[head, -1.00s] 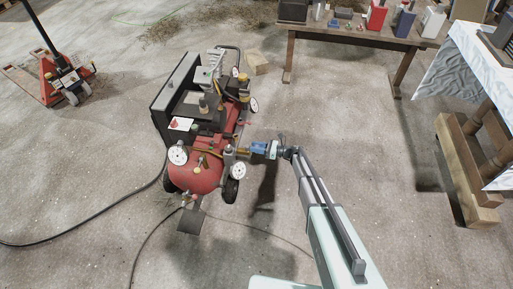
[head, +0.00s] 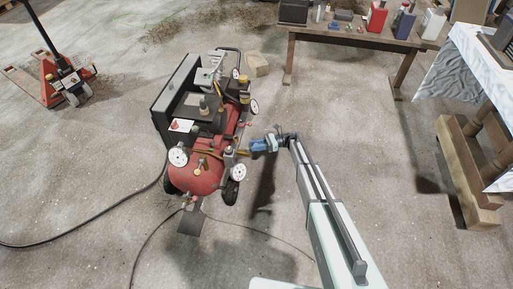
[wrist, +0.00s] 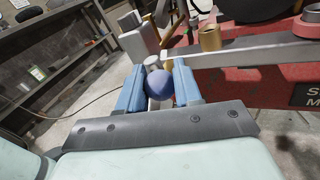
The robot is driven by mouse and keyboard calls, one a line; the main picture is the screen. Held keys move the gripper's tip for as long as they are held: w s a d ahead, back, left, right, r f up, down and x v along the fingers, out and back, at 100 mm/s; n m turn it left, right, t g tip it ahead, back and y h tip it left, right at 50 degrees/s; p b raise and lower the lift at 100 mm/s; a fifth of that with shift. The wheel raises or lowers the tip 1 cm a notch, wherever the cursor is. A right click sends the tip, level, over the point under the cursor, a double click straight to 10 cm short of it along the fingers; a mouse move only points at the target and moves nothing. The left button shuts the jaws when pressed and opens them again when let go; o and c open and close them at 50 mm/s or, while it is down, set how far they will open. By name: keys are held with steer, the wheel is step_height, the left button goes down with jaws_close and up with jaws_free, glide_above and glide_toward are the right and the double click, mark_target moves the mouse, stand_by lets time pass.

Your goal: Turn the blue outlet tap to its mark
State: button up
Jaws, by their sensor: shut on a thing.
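The blue outlet tap (wrist: 160,84) shows in the wrist view as a rounded blue knob between the two blue fingers of my gripper (wrist: 158,88). The fingers are shut on it from both sides. In the head view my gripper (head: 262,146) is at the right side of the red compressor (head: 195,172), near its front end. The tap is too small and covered by the fingers to make out there. I cannot see its mark in either view.
White dial gauges (head: 179,157) stick out around the compressor. A black hose (head: 100,228) runs over the floor at left. A wooden table (head: 350,38) with bottles stands at the back, and a pallet jack (head: 62,78) at the far left.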

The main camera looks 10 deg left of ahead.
steer(key=shift+w+a+n+g+h, duration=0.2)
steer(key=shift+n+g+h, duration=0.2)
steer(key=shift+n+g, duration=0.25)
steer(key=shift+w+a+n+g+h, duration=0.15)
steer(key=shift+n+g+h, duration=0.3)
steer(key=shift+g, duration=0.4)
steer(key=o, duration=1)
steer(key=shift+v, duration=3.75)
steer(key=shift+o, duration=0.2)
